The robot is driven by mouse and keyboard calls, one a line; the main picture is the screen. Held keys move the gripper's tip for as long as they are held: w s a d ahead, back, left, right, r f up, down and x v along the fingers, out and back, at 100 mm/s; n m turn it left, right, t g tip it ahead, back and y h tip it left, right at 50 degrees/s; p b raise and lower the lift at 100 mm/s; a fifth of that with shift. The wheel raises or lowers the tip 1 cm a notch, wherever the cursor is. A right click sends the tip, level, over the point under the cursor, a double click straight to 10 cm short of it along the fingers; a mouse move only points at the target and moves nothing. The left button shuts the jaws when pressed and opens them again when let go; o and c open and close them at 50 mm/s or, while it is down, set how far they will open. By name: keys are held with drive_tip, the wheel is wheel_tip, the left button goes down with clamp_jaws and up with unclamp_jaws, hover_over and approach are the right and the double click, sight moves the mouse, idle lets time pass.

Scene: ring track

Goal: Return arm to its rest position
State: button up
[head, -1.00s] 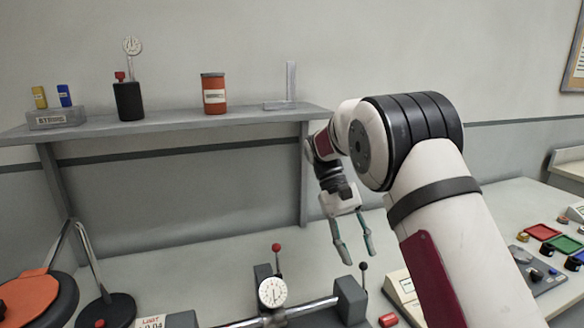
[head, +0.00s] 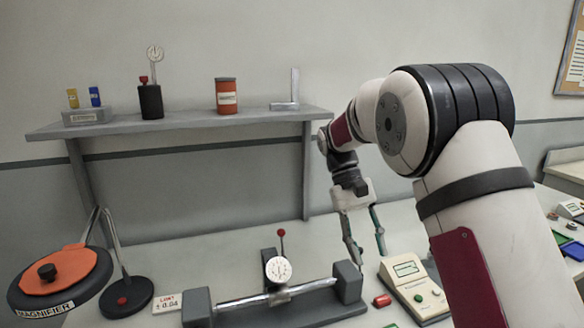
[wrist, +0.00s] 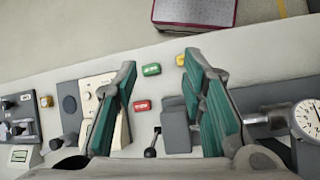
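My arm stands bent at the right of the head view, with its white and black elbow high and the forearm reaching down. My gripper (head: 364,248) hangs pointing down above the bench, between the dial-gauge fixture and a beige meter box. In the wrist view my gripper (wrist: 165,120) shows two teal-padded fingers spread apart with nothing between them touching the pads. A red block (wrist: 142,105) and a green block (wrist: 151,69) lie on the bench below, seen through the gap.
The fixture (head: 280,306) with its dial gauge (head: 278,270) stands left of the gripper. The meter box (head: 414,285) stands to its right. A shelf (head: 190,122) with a red canister (head: 227,95) runs behind. A magnifier (head: 60,280) is at the left.

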drive_tip(key=s+d+r+t+y+p, duration=0.25)
drive_tip(key=s+r+t, duration=0.25)
drive_tip(key=s+r, duration=0.9)
drive_tip(key=s+f+t+p, duration=0.1)
drive_tip(key=s+t, duration=0.1)
drive_tip(key=s, duration=0.6)
drive_tip(key=s+d+f+m+t, duration=0.1)
drive_tip(key=s+f+t, duration=0.1)
drive_tip(key=s, duration=0.6)
drive_tip(key=shift+s+d+t+y+p, duration=0.15)
drive_tip(key=shift+s+t+y+p, duration=0.2)
drive_tip(key=shift+t, duration=0.35)
drive_tip(key=shift+w+r, duration=0.1)
